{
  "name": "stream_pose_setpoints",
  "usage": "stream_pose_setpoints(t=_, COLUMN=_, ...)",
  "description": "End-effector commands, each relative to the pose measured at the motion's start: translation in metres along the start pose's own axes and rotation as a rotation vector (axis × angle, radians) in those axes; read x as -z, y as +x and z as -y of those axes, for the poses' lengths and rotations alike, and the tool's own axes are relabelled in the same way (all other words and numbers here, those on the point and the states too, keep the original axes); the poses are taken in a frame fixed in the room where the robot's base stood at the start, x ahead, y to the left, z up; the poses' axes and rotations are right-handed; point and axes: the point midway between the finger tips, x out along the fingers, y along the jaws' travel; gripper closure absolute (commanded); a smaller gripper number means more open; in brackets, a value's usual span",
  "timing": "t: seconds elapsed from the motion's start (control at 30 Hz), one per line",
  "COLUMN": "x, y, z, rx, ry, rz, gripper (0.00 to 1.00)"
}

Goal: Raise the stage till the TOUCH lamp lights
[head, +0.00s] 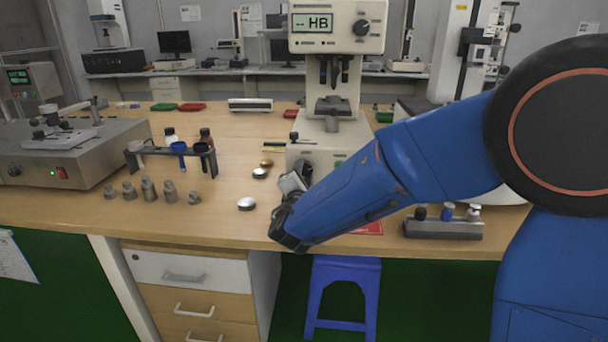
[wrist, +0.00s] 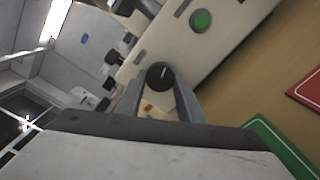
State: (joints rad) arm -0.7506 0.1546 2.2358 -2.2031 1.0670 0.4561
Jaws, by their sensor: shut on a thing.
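The hardness tester (head: 336,28) stands at the back middle of the bench, its display reading "HB". Its grey stage (head: 334,106) sits below the dark parts under the head; I cannot tell whether it touches them. My gripper (wrist: 158,88) is shut on a black round knob (wrist: 160,75) with a white line, low on the tester's front. In the head view my gripper (head: 293,184) is partly hidden by my blue arm. A green round lamp or button (wrist: 201,20) shows on the tester's pale body in the wrist view. I cannot identify the TOUCH lamp.
Small metal discs (head: 246,204) lie left of my gripper. A rack of bottles (head: 178,158) and several metal weights (head: 149,188) stand further left. A grey block with small bottles (head: 443,230) is at right. Red (wrist: 307,90) and green (wrist: 280,150) flat pieces show in the wrist view.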

Motion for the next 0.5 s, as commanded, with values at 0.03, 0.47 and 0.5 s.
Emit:
stream_pose_setpoints(t=0.03, x=-0.0001, y=-0.0002, z=0.0002, rx=0.001, ry=0.041, rz=0.0, gripper=0.88)
stream_pose_setpoints(t=0.47, x=-0.0004, y=-0.0003, z=-0.0007, rx=0.001, ry=0.374, rz=0.0, gripper=0.88)
stream_pose_setpoints(t=0.5, x=-0.0004, y=-0.0003, z=-0.0007, rx=0.002, ry=0.395, rz=0.0, gripper=0.88)
